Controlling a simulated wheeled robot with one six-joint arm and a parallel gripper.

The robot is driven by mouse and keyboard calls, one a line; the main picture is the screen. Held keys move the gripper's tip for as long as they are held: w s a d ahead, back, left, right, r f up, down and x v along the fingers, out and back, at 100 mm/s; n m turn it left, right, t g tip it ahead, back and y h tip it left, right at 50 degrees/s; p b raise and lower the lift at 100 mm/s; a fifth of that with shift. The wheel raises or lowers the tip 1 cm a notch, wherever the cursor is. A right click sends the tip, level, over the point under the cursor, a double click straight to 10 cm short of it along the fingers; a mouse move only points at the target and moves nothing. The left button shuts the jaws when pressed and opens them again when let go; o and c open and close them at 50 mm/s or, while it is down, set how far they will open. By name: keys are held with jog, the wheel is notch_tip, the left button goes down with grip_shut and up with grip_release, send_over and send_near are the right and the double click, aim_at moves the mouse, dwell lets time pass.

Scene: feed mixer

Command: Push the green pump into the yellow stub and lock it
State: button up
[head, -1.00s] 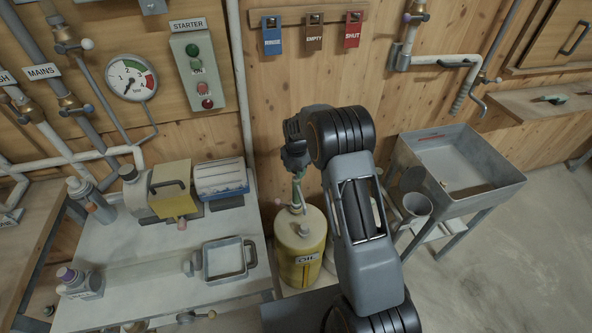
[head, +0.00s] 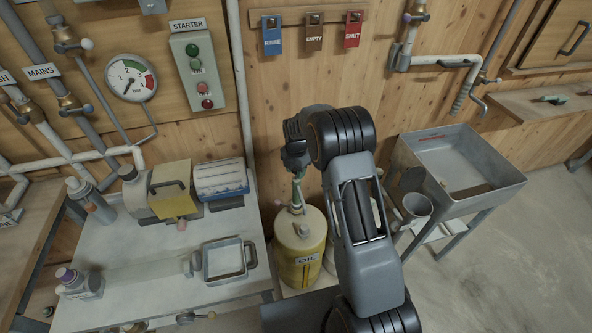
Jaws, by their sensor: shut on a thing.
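The green pump (head: 297,191) stands roughly upright over the top of the yellow oil drum (head: 290,248), which carries an OIL label. My gripper (head: 298,173) is shut on the upper part of the pump, just above the drum. The pump's lower end meets the drum top at its opening. The yellow stub cannot be told apart clearly there. I cannot tell how deep the pump sits or whether it is locked. My arm hides the right side of the drum.
A bench (head: 150,240) stands left of the drum, with a yellow-fronted machine (head: 172,195) and a square-framed tray (head: 226,277) near its edge. A grey sink (head: 480,190) and a bucket (head: 416,206) are to the right. The wooden wall is close behind the drum.

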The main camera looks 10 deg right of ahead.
jog(key=shift+f+b, duration=0.85)
jog(key=shift+f, duration=0.2)
dwell(0.5)
jog(key=shift+f, duration=0.1)
grip_shut()
jog(key=o, duration=1.2)
grip_release()
jog(key=shift+c, duration=0.2)
notch_tip(320, 180, up, 14)
jog(key=b, duration=0.1)
jog(key=shift+f, duration=0.1)
